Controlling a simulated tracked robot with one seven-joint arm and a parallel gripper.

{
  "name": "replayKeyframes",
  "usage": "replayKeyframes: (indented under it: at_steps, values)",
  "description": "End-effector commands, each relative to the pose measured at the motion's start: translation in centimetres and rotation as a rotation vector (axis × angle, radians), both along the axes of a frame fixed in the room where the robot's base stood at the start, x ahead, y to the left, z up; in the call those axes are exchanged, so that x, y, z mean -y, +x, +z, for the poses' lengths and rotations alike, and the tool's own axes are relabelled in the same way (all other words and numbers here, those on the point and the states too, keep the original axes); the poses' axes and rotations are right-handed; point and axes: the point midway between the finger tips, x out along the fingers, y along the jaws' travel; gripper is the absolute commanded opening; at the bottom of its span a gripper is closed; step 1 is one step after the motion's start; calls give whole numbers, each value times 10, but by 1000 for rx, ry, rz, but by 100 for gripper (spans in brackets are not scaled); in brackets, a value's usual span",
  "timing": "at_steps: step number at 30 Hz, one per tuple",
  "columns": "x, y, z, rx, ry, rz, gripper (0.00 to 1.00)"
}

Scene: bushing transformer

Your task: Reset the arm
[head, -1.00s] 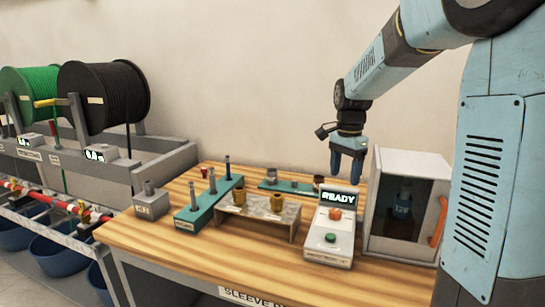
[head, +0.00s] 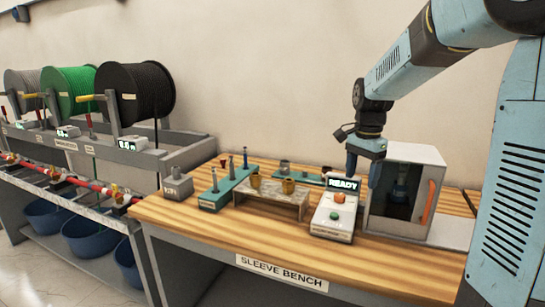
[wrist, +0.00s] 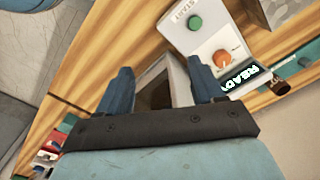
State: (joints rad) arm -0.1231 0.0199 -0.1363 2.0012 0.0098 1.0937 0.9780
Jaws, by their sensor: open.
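My gripper (head: 364,169) hangs at the end of my arm, pointing down, above the right part of the wooden sleeve bench (head: 190,218). In the wrist view its two blue fingers (wrist: 160,88) stand apart with nothing between them. In the head view the fingers overlap the left front of a grey cabinet (head: 418,151) with a dark window and orange handle. A white control box (head: 332,227) with a lit READY display, orange knob and green START button sits just left of the fingers. It also shows in the wrist view (wrist: 190,35).
A small grey stand (head: 284,195) with brass sleeves and a teal rack (head: 215,198) with upright pins stand on the bench. A grey block (head: 177,187) sits at its left. Cable reels (head: 133,97) and blue bins (head: 85,239) are further left. The bench's front strip is clear.

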Motion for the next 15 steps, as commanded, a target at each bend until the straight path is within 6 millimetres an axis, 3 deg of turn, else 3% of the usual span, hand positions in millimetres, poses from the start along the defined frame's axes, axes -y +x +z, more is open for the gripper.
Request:
replayKeyframes:
  at_steps: [11,15]
  values:
    - [2,-43,24,83,2,162,67]
    - [2,-72,36,135,-6,269,67]
